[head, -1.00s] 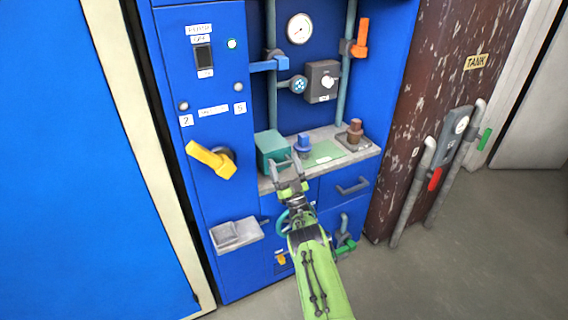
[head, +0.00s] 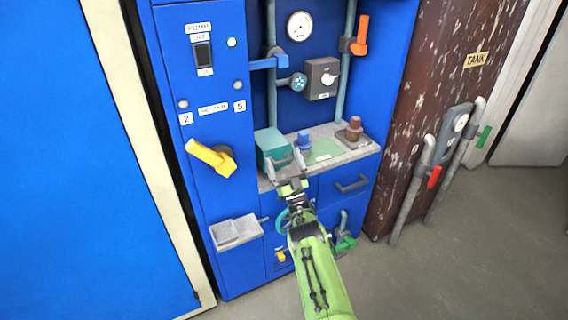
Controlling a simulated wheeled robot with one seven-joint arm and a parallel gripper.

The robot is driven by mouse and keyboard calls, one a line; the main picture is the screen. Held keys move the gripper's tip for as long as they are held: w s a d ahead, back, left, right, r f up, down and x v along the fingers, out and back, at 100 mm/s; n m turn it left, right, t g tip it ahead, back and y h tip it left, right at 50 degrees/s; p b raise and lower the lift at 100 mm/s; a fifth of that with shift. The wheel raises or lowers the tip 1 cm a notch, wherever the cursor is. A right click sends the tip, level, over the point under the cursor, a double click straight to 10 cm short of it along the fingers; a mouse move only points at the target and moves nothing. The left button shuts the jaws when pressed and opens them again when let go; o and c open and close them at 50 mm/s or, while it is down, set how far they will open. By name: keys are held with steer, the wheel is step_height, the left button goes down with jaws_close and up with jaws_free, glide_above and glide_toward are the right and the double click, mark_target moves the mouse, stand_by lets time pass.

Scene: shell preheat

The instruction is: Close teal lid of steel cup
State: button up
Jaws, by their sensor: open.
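A teal box-like piece (head: 272,146), the only teal thing that looks like a lid, is at the left end of the grey shelf in the blue cabinet. I cannot make out a steel cup under or beside it, nor tell whether a lid stands open. My gripper (head: 284,162) is open, with its fingers pointing at the shelf's front left. It is in front of the teal piece and overlaps its lower right edge in the picture. I cannot tell whether they touch.
On the shelf (head: 354,156) stand a blue knobbed piece (head: 304,141), a flat green plate (head: 323,151) and a brown knobbed piece (head: 354,130). A yellow lever (head: 208,156) juts out at left. A grey tray (head: 236,232) sticks out below it. Open floor lies at right.

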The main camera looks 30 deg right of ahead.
step_height(320, 180, up, 9)
steer(key=p, duration=0.3)
steer(key=shift+f, duration=0.2)
